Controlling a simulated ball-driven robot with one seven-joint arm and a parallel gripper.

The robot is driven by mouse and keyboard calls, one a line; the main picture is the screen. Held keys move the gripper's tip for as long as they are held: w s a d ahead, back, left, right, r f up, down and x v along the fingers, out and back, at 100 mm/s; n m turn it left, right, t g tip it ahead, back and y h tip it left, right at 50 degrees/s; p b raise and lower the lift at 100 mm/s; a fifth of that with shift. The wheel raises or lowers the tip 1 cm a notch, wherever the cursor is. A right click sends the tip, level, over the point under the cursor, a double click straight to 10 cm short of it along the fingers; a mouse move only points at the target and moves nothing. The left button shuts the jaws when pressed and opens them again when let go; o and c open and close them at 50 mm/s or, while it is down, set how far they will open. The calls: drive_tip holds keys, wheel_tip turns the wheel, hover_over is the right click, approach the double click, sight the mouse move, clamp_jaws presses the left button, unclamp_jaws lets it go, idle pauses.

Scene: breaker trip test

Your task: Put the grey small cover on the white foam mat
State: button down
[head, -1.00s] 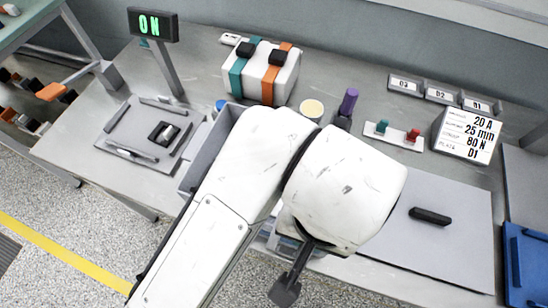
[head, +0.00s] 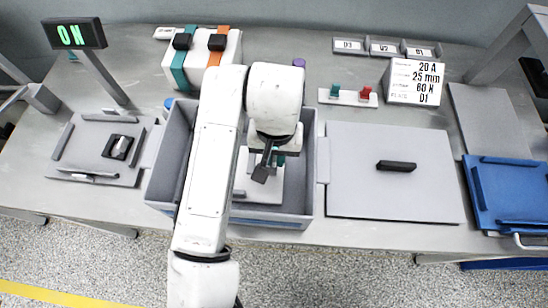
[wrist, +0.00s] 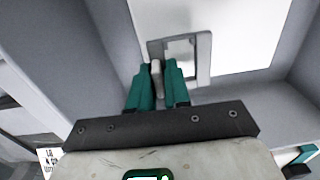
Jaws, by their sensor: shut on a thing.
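The grey small cover (wrist: 204,62) shows in the wrist view as a small grey square frame with a pale middle. My gripper (wrist: 160,67) has teal fingers shut on its upright grey tab. The white foam mat (wrist: 240,25) lies on the floor of a grey bin, behind the cover in that view. In the head view the mat (head: 272,192) shows inside the bin, partly hidden by my arm. My gripper (head: 279,160) is low over the bin there. I cannot tell whether the cover touches the mat.
The grey bin (head: 306,190) has raised walls close around my gripper. A large grey panel with a black handle (head: 397,166) lies to its right. A grey tray (head: 62,140) with a small black part lies left. A white box with straps (head: 205,50) stands behind.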

sight(274, 162)
drive_tip(key=shift+w+f, duration=0.2)
drive_tip(key=shift+f, duration=1.55)
drive_tip(key=shift+f, duration=0.15)
drive_tip(key=c, duration=1.1)
unclamp_jaws()
wheel_tip(274, 162, up, 12)
drive_tip(key=shift+d+r, duration=0.15)
drive_tip(key=shift+r, duration=0.05)
